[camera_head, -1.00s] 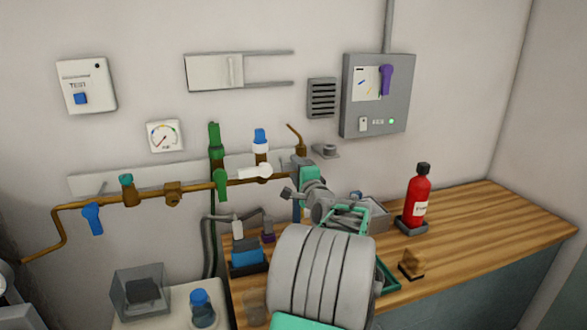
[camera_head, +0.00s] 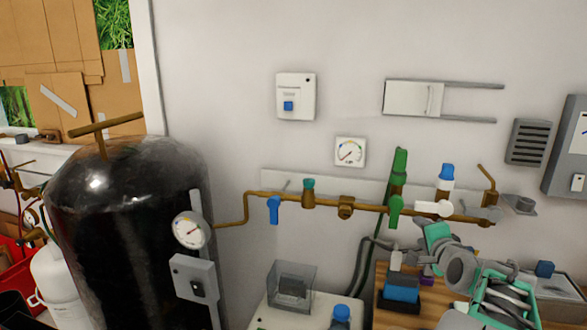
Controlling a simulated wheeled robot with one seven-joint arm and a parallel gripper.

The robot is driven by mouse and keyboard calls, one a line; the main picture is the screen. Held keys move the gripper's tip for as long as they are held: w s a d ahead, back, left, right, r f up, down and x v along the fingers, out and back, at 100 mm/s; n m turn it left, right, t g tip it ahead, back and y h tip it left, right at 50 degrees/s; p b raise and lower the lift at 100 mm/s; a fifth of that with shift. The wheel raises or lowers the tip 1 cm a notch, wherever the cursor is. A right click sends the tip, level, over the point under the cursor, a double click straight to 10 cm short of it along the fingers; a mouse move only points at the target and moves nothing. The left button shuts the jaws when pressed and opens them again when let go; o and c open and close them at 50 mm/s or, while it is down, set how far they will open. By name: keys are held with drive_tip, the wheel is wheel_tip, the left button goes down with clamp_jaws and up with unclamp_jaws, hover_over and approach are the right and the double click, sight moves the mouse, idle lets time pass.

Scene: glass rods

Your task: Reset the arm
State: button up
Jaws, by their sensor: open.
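My gripper (camera_head: 422,240) shows small at the lower right, in front of the pipe's right end and above the wooden bench. It is open, and I see nothing held in it. My grey and green arm (camera_head: 462,270) runs from it down to the lower right and leaves the picture there. The fingertips are too small to make out clearly.
A brown pipe (camera_head: 328,203) with blue, green and white valve handles runs along the wall. A large black tank (camera_head: 125,240) with a gauge stands left. A clear box (camera_head: 290,288) sits on a white surface. The wooden bench (camera_head: 367,300) holds a blue item (camera_head: 401,290).

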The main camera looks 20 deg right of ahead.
drive_tip(key=w+a+f+n+g+y+p, duration=0.1)
drive_tip(key=a+f+n+y, duration=0.15)
drive_tip(key=a, duration=0.55)
drive_tip(key=a+f+n+g+y, duration=0.15)
drive_tip(key=a+n, duration=0.25)
drive_tip(key=a, duration=0.4)
drive_tip(key=w+a+f+n+g+y+p, duration=0.1)
drive_tip(key=a+f+n+g, duration=0.15)
drive_tip(key=a, duration=0.45)
drive_tip(key=s+a+f+n+g, duration=0.2)
drive_tip(key=s+a+n, duration=0.3)
drive_tip(key=s+a, duration=0.3)
drive_tip(key=s+a+f+n+g+p, duration=0.1)
drive_tip(key=s+a+f+n+g, duration=0.1)
drive_tip(key=s+a+n, duration=0.3)
drive_tip(key=s+a+g, duration=0.1)
drive_tip(key=s+a, duration=0.2)
drive_tip(key=shift+s+a+f+y, duration=0.2)
drive_tip(key=shift+f+y, duration=0.1)
drive_tip(key=shift+y, duration=0.1)
drive_tip(key=shift+c, duration=0.6)
